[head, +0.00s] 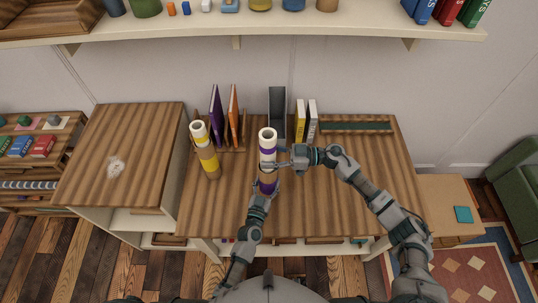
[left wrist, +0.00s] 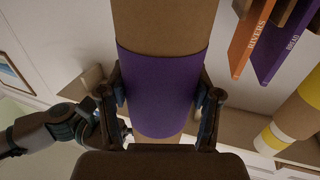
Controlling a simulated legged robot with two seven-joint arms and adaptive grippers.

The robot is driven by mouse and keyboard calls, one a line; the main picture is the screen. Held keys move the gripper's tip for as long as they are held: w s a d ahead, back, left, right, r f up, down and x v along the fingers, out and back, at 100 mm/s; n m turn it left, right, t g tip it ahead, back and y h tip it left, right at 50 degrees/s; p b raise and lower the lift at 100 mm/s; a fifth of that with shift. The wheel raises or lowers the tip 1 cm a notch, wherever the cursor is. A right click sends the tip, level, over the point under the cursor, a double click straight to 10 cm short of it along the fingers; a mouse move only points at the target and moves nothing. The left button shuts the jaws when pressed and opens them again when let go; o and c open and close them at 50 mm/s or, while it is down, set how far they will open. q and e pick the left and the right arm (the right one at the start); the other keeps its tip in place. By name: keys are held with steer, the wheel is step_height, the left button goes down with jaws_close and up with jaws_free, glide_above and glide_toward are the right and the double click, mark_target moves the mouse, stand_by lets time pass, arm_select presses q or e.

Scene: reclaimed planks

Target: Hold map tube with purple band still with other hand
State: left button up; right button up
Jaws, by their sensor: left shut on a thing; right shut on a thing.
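The map tube with purple band (head: 267,174) stands upright near the front middle of the desk; it is brown cardboard with a white open top. My left gripper (head: 264,189) is shut on its lower part. In the left wrist view the wide purple band (left wrist: 160,88) sits between my left gripper's fingers (left wrist: 163,105). My right gripper (head: 274,163) comes from the right and is shut on the tube higher up. The tube's base is hidden by my left gripper in the head view.
A map tube with yellow band (head: 208,159) stands to the left on the striped desk (head: 340,195). Purple and orange books (head: 233,112), a dark grey upright holder (head: 277,110) and yellow and white books (head: 306,122) stand behind.

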steer(key=o, duration=1.2)
steer(key=shift+o, duration=0.2)
steer(key=d, duration=1.2)
arm_select(q)
steer(key=o, duration=1.4)
steer(key=shift+c, duration=0.2)
